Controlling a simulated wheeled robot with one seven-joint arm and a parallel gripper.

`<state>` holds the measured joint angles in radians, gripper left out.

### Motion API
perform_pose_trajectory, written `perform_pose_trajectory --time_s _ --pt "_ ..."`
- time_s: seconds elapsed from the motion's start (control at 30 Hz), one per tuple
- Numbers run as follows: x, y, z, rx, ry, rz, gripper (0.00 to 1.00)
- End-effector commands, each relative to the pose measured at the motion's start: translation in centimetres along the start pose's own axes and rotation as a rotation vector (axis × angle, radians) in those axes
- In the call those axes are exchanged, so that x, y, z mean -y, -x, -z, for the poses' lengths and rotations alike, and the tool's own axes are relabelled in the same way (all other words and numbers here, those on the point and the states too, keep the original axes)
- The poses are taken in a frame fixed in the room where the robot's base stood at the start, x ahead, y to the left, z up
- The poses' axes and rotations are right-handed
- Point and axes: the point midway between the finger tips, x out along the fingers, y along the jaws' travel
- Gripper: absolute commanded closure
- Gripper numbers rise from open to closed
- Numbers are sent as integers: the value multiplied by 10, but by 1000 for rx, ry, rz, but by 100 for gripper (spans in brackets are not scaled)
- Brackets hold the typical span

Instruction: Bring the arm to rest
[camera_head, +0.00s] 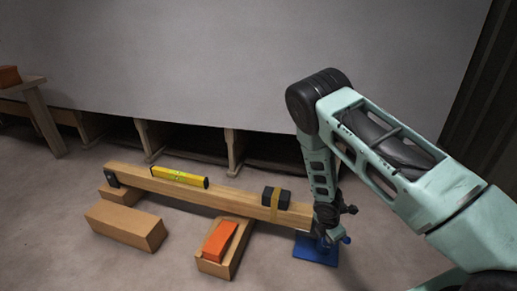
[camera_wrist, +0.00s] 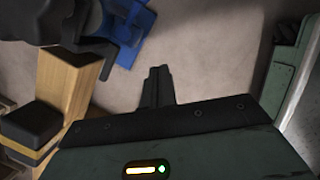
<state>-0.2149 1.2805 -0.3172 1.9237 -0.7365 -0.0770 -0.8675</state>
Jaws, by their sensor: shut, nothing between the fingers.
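My gripper (camera_wrist: 157,72) is shut and empty in the wrist view, with bare floor behind its fingers. In the head view my arm is bent at the elbow, and its forearm hangs down in front of the right end of a long wooden beam (camera_head: 227,200). The dark lower end of my arm overlaps a blue stand (camera_head: 316,254) there, so the fingertips are hard to make out. The wrist view shows the beam (camera_wrist: 72,85) left of the fingers and the blue stand (camera_wrist: 128,40) above them, both apart from the fingers in the picture.
A yellow level (camera_head: 179,177) and a black block (camera_head: 276,197) with a yellow strap are on the beam. An orange block (camera_head: 219,241) lies on a wooden block (camera_head: 213,267) below. Another wooden block (camera_head: 126,225) is left. A grey panel (camera_head: 200,65) stands behind. Floor is clear at front centre.

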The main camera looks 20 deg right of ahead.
Motion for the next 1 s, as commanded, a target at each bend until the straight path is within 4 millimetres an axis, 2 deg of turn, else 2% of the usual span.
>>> perform_pose_trajectory --time_s 0.13,0.23,0.37,0.4,0.57,0.7,0.77,0.9,1.0 --pt "-5 12 6 -6 -31 -8 100" --pt "-16 42 20 -24 -117 -23 100" --pt "-27 104 51 -67 -285 -36 100" --pt "-28 125 61 -83 -339 -37 100" --pt "-19 208 102 -150 -530 -22 100" --pt "5 276 133 -205 -668 7 100" --pt "20 304 145 -225 -721 23 100" --pt "62 362 167 -262 -827 62 100" --pt "95 394 178 -276 -891 89 100"
